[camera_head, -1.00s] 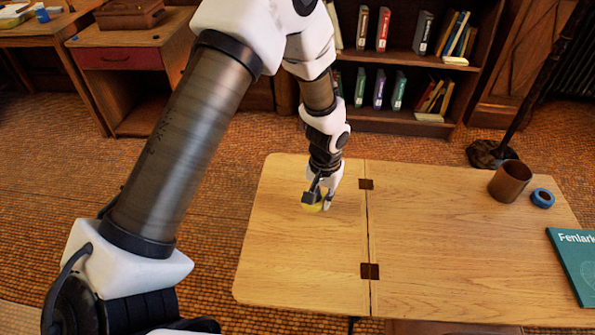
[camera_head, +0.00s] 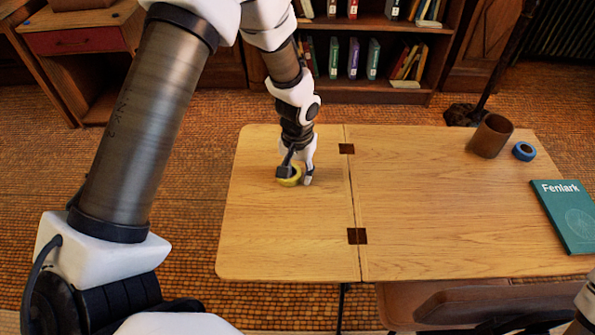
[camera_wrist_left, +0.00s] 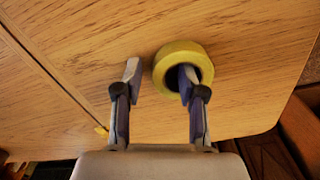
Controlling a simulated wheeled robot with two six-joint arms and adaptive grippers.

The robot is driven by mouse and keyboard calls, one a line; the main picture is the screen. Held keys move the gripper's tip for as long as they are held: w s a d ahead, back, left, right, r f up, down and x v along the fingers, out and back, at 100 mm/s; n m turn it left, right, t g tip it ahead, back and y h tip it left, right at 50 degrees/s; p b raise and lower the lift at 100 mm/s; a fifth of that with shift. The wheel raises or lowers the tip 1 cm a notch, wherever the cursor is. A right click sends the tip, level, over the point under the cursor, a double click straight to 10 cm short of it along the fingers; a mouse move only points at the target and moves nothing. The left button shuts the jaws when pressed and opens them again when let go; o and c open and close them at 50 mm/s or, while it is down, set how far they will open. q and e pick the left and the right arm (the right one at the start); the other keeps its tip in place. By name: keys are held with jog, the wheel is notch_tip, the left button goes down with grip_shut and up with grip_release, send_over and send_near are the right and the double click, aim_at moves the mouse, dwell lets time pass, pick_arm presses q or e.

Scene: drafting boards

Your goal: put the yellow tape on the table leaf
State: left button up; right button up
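The yellow tape (camera_head: 296,181) is a roll resting on the table leaf (camera_head: 265,235), the left part of the wooden table beyond the hinge line. In the left wrist view the yellow tape (camera_wrist_left: 168,61) lies flat with its hole toward me. My left gripper (camera_head: 297,178) is over the leaf with its fingers wide apart. In the wrist view, one finger of the left gripper (camera_wrist_left: 158,80) overlaps the tape's hole, and the other stands outside the ring with a gap. I cannot tell how deep the first finger reaches. My right gripper is not in view.
The main table top (camera_head: 440,220) holds a brown cup (camera_head: 490,136), a blue tape roll (camera_head: 524,151) and a green book (camera_head: 568,215) on the right. Two dark hinges (camera_head: 357,236) mark the leaf's joint. The leaf around the tape is clear. A bookshelf stands behind.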

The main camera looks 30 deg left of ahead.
aim_at(297, 174)
pick_arm(q)
notch_tip(297, 174, up, 12)
jog(key=p, duration=0.1)
jog(key=shift+r, duration=0.2)
